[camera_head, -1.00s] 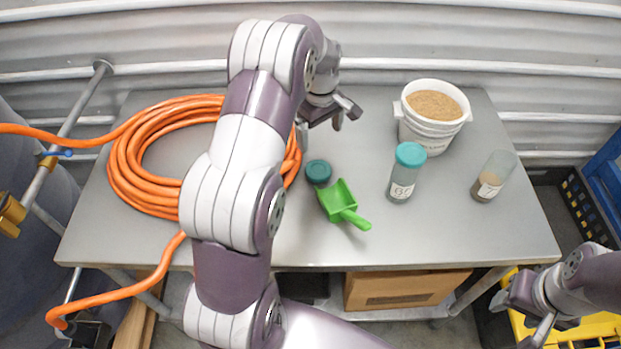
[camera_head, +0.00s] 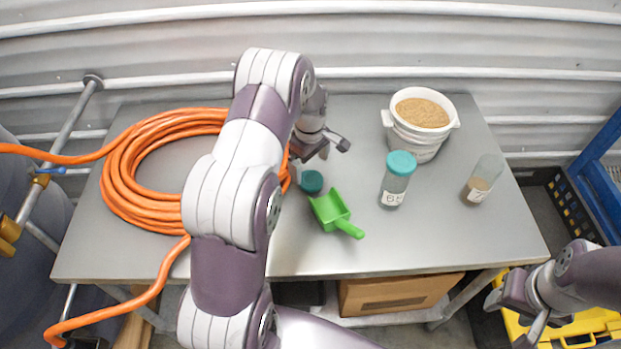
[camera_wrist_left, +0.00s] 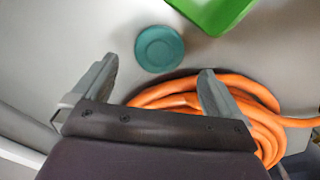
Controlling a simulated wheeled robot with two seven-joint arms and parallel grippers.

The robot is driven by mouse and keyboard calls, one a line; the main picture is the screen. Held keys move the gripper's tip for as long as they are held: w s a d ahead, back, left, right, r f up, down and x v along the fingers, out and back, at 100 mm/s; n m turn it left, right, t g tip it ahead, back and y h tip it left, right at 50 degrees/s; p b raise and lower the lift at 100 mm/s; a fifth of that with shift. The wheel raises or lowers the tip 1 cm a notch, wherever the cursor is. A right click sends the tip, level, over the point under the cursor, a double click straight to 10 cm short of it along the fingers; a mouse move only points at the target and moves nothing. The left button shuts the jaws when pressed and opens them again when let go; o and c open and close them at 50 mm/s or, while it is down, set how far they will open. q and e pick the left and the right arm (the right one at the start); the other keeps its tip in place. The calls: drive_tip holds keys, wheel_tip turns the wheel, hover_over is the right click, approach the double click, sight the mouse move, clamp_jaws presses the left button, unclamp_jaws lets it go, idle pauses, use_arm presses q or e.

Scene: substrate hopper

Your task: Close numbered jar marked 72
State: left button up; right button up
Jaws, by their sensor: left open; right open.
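An open jar (camera_head: 478,184) without a lid stands upright at the right of the table; its label shows a 7 and the rest cannot be read. A loose teal lid (camera_head: 312,181) lies flat on the table left of centre, and it also shows in the left wrist view (camera_wrist_left: 159,48). My left gripper (camera_head: 322,150) is open and empty, just behind and above the lid. In the left wrist view the fingers (camera_wrist_left: 158,85) are apart, with the lid ahead of them. My right gripper (camera_head: 520,315) is open and empty, low at the right, off the table's front edge.
A jar with a teal lid (camera_head: 396,180) stands between the lid and the open jar. A green scoop (camera_head: 333,213) lies close to the loose lid. A white bucket of brown grain (camera_head: 416,142) stands behind. A coiled orange hose (camera_head: 125,180) covers the table's left.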

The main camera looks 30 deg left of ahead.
sight(311, 179)
use_arm(q)
drive_tip(key=shift+f, duration=0.2)
wheel_tip(311, 179, down, 4)
drive_tip(key=shift+d+r+p, duration=0.1)
drive_tip(key=shift+p, duration=1)
drive_tip(key=shift+f, duration=0.55)
drive_tip(key=c, duration=1.1)
